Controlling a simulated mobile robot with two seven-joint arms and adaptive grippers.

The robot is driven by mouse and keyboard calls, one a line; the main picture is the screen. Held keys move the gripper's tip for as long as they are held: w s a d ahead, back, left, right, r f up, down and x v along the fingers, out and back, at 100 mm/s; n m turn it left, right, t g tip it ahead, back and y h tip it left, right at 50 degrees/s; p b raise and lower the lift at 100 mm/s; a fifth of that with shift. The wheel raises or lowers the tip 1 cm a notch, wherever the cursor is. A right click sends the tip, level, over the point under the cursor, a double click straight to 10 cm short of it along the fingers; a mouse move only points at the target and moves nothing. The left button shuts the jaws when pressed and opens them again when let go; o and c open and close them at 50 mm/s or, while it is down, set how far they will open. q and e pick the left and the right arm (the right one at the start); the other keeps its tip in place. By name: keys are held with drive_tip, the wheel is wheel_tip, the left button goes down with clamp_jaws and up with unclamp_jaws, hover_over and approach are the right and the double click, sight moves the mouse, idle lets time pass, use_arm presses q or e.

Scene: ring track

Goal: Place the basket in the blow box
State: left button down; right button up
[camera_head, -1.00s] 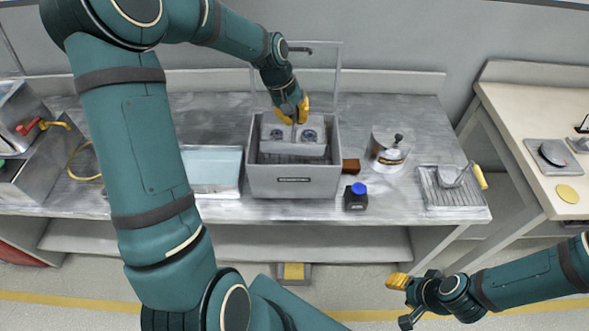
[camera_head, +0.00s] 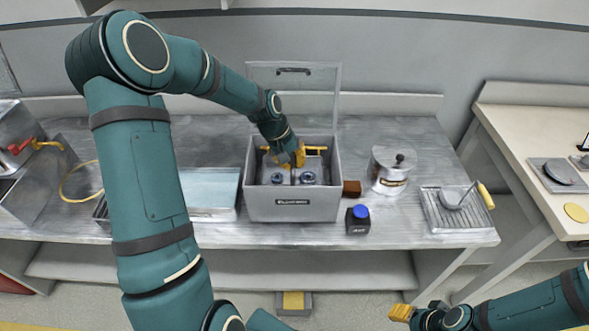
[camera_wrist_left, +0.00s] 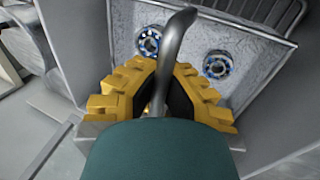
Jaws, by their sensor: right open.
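The grey basket (camera_wrist_left: 219,30) sits inside the blow box (camera_head: 293,206), a grey box with its clear lid raised. Two round blue-and-silver parts (camera_head: 306,178) show in the basket, and also in the left wrist view (camera_wrist_left: 150,42). The basket's bent metal handle (camera_wrist_left: 172,42) stands between the yellow fingers of my left gripper (camera_wrist_left: 163,75). These fingers are spread, with dark pads visible on both sides of the handle. In the head view my left gripper (camera_head: 299,152) is inside the box. My right gripper (camera_head: 414,314) is open and empty, low at the right.
A dark jar with a blue cap (camera_head: 358,219) and a silver pot (camera_head: 389,172) stand right of the box. A ribbed tray with a yellow-handled tool (camera_head: 448,212) lies further right. A shallow pale-blue tray (camera_head: 212,190) lies to the left.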

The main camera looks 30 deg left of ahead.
use_arm(q)
drive_tip(key=shift+w+f, duration=0.1)
drive_tip(key=shift+f, duration=1.1)
drive_tip(key=c, duration=1.1)
unclamp_jaws()
drive_tip(key=shift+f, duration=0.1)
drive_tip(key=shift+c, duration=0.2)
drive_tip(key=shift+r, duration=0.2)
drive_tip(key=p+v, duration=0.2)
drive_tip(key=v, duration=1)
drive_tip(key=shift+f, duration=0.15)
